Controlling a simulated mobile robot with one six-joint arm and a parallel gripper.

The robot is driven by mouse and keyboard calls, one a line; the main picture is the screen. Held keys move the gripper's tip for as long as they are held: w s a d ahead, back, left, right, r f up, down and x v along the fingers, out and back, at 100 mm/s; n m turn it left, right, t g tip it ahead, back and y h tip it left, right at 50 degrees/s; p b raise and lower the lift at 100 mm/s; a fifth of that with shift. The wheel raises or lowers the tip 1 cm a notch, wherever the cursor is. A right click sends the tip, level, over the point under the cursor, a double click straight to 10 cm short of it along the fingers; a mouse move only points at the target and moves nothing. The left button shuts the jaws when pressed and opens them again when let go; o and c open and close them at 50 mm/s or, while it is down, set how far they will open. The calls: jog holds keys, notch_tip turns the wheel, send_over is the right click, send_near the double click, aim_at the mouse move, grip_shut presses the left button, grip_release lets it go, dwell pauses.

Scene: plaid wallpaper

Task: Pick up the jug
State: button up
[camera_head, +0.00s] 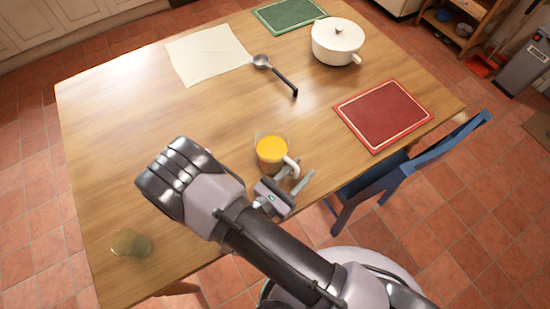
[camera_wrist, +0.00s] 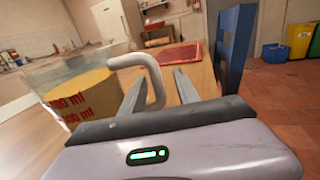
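The jug (camera_head: 269,149) is clear, with an orange-yellow content, and stands upright near the table's front edge. In the wrist view the jug (camera_wrist: 85,92) fills the left side, with red volume marks and a pale handle (camera_wrist: 157,82) pointing right. My gripper (camera_head: 297,173) is at the handle side of the jug. In the wrist view my gripper (camera_wrist: 159,76) is open, and the handle's outer bar appears between the two fingers, with gaps beside it. Whether a finger touches the handle cannot be told.
The wooden table (camera_head: 130,95) also bears a red mat (camera_head: 383,114), white pot (camera_head: 337,42), ladle (camera_head: 275,73), pale cloth (camera_head: 207,54), green mat (camera_head: 289,14) and a clear glass (camera_head: 131,243). A blue chair (camera_head: 410,165) stands close right of my gripper.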

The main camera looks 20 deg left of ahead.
jog(key=shift+x, duration=0.85)
grip_shut()
dwell(0.8)
